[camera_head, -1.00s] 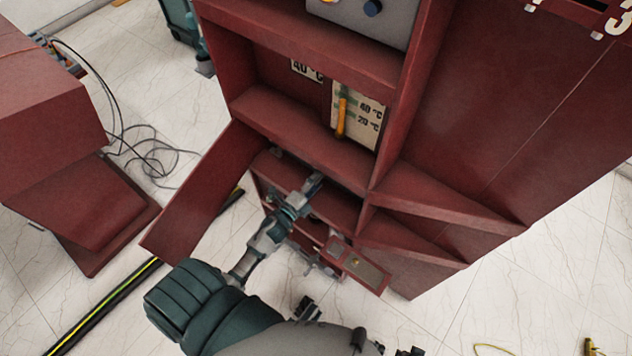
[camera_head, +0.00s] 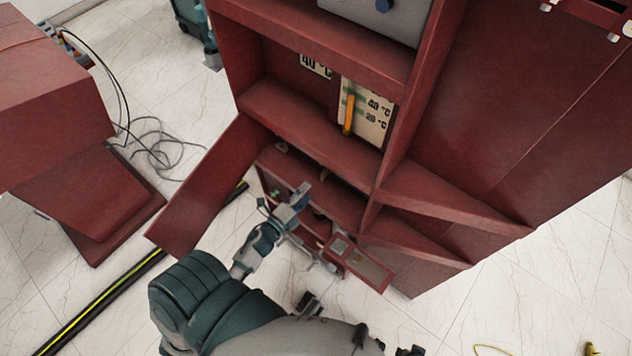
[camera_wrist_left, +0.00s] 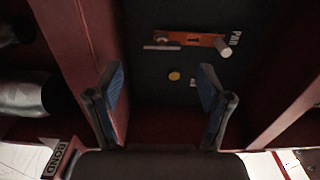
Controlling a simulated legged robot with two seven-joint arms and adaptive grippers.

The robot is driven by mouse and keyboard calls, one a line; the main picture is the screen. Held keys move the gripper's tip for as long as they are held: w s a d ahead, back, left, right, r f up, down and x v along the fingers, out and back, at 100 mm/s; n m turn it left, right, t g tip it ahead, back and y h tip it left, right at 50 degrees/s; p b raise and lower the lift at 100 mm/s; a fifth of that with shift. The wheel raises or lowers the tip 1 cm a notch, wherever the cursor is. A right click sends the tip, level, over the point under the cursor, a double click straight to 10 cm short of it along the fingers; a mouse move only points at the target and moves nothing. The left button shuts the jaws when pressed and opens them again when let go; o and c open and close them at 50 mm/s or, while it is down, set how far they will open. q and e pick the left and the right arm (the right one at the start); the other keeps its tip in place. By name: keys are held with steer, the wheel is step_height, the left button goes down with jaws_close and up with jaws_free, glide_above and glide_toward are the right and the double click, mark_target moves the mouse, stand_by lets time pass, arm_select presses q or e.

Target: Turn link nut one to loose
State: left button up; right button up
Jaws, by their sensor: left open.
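My left gripper (camera_head: 298,196) reaches toward the open lower compartment of the red transformer cabinet (camera_head: 300,150). In the left wrist view the gripper (camera_wrist_left: 162,98) is open, with two blue-padded fingers apart and nothing between them. Beyond the fingertips is a dark panel with an orange-red link plate (camera_wrist_left: 190,39). A pale cylindrical knob or nut (camera_wrist_left: 223,47) stands at the plate's right end, and a round fitting (camera_wrist_left: 159,33) is at its left end. I cannot tell which one is link nut one. The fingers are apart from the plate. My right gripper is not seen.
A yellow round spot (camera_wrist_left: 174,76) is on the dark panel below the plate. Red cabinet walls flank the gripper on both sides. An open red door (camera_head: 207,186) stands left of the arm, and a small hinged panel (camera_head: 360,262) hangs at right.

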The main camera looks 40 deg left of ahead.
arm_select(q)
steer(key=shift+s+a, duration=0.2)
steer(key=shift+s, duration=0.95)
steer(key=shift+s+a, duration=0.15)
steer(key=shift+s, duration=1)
steer(key=shift+f, duration=0.1)
